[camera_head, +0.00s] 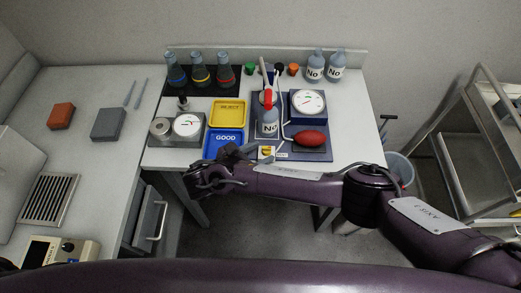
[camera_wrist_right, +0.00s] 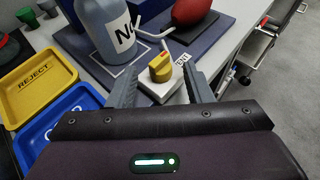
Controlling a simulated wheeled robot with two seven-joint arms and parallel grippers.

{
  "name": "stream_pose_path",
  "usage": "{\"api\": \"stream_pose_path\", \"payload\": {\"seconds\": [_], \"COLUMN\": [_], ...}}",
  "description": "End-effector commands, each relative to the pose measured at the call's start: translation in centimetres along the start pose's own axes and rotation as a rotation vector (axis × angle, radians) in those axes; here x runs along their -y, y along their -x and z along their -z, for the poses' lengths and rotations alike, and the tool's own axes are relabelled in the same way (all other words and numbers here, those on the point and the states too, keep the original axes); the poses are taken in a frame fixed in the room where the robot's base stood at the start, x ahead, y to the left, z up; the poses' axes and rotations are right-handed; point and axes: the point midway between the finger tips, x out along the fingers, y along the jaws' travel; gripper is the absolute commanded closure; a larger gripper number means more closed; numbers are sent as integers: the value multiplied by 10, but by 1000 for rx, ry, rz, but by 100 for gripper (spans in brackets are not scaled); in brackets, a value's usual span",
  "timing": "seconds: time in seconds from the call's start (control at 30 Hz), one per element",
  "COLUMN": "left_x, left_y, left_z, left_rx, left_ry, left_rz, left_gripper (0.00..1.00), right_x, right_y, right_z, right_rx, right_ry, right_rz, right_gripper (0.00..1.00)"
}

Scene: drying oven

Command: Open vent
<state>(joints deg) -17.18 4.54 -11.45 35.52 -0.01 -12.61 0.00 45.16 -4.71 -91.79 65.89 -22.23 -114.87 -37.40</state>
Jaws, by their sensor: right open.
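The vent valve is a yellow knob with a red mark (camera_wrist_right: 160,67) on a white block (camera_wrist_right: 160,88), whose side label is partly hidden in the right wrist view. In the head view the block (camera_head: 266,152) sits at the front edge of the blue mat. My right gripper (camera_wrist_right: 157,84) is open, with one finger to each side of the block and knob; it holds nothing. Its fingers also show in the head view (camera_head: 241,151), just left of the block. I cannot tell whether they touch it. My left gripper is not in view.
Behind the knob stand a labelled grey bottle (camera_head: 268,121) and a red bulb (camera_head: 311,138) with white tubing. A round gauge (camera_head: 308,103) is behind the bulb. Yellow REJECT (camera_head: 228,114) and blue GOOD (camera_head: 223,145) trays lie to the left.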

Motion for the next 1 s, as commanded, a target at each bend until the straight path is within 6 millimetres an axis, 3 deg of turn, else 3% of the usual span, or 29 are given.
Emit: {"api": "stream_pose_path", "payload": {"seconds": [0.2,0.4,1.0], "left_x": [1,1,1], "left_y": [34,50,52], "left_z": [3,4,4], "left_rx": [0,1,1], "left_ry": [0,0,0], "left_rz": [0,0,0], "left_gripper": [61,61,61], "right_x": [0,0,0], "right_y": [39,63,69], "right_z": [-7,-4,0], "right_rx": [-1,0,1], "right_ry": [2,1,0], "right_rz": [-1,0,0], "right_gripper": [54,54,54]}}
